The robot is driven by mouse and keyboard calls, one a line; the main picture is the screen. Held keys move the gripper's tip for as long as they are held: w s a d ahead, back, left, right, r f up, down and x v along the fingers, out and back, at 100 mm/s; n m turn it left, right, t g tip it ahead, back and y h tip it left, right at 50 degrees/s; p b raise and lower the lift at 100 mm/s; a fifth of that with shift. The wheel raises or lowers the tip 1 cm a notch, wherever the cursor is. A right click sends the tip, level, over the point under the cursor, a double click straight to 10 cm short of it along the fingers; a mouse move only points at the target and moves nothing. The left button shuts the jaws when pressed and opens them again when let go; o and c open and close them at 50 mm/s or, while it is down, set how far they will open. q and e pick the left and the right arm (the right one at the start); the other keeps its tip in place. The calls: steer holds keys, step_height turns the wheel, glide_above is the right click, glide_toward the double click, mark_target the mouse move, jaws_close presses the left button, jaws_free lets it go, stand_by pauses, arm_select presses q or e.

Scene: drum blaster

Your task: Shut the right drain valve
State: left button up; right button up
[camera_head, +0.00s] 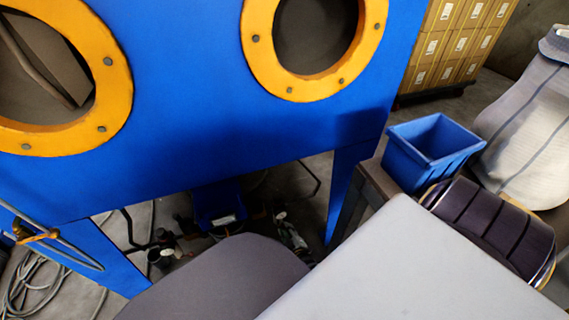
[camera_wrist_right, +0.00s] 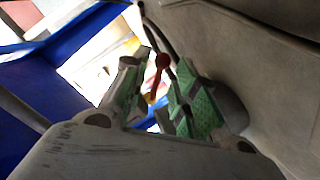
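In the right wrist view, a red lever with a round knob (camera_wrist_right: 162,61) shows between the two green-padded fingers of my right gripper (camera_wrist_right: 158,84). It looks like the valve handle. The fingers stand apart with bright gaps beside the lever, and I cannot tell whether either one touches it. In the head view, my right gripper (camera_head: 290,236) is small and dark, low under the blue cabinet beside the pipework. The valve handle cannot be made out there. My left gripper is in neither view.
The blue cabinet (camera_head: 200,110) with orange port rings (camera_head: 257,58) overhangs dark pipework (camera_head: 165,243). A cabinet leg (camera_head: 345,185) stands right of the pipework. A blue bin (camera_head: 430,150) sits farther right. Hoses (camera_head: 35,275) lie on the floor at left.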

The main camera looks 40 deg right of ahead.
steer(key=shift+b+x, duration=0.7)
steer(key=shift+x, duration=0.8)
jaws_close()
